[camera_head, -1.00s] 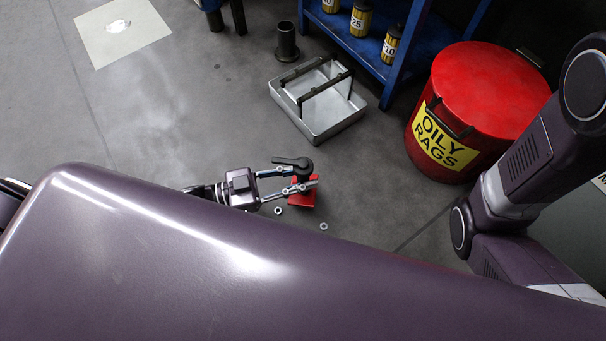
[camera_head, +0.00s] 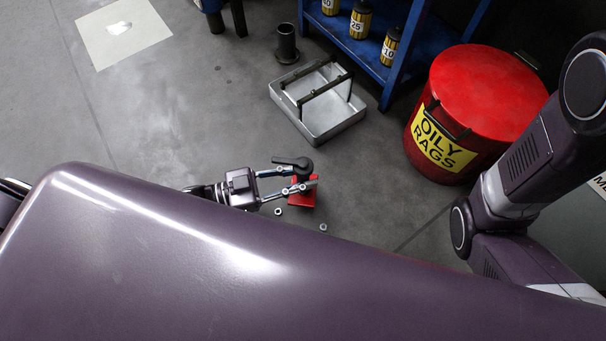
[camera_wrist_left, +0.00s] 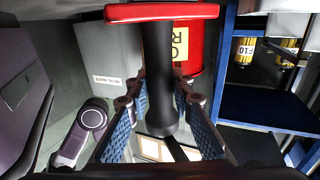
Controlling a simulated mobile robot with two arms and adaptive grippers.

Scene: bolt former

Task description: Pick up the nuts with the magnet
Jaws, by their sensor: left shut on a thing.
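The magnet (camera_head: 302,194) has a red base and a black handle with a side lever. My left gripper (camera_head: 309,176) is shut on the magnet's black stem, just above the floor. In the left wrist view the black stem (camera_wrist_left: 184,65) stands between the blue-padded fingers, with the red plate (camera_wrist_left: 160,12) at the top edge. One nut (camera_head: 278,211) lies on the floor below the gripper, left of the red base. Another nut (camera_head: 323,227) lies to the right, near my body's edge. The magnet's underside is hidden. My right gripper is out of view.
A metal tray (camera_head: 336,132) with a dark handle stands on the floor behind the magnet, with a dark cylinder (camera_head: 287,44) beside it. A red oily-rags bin (camera_head: 487,90) and a blue shelf (camera_head: 391,75) stand at the right.

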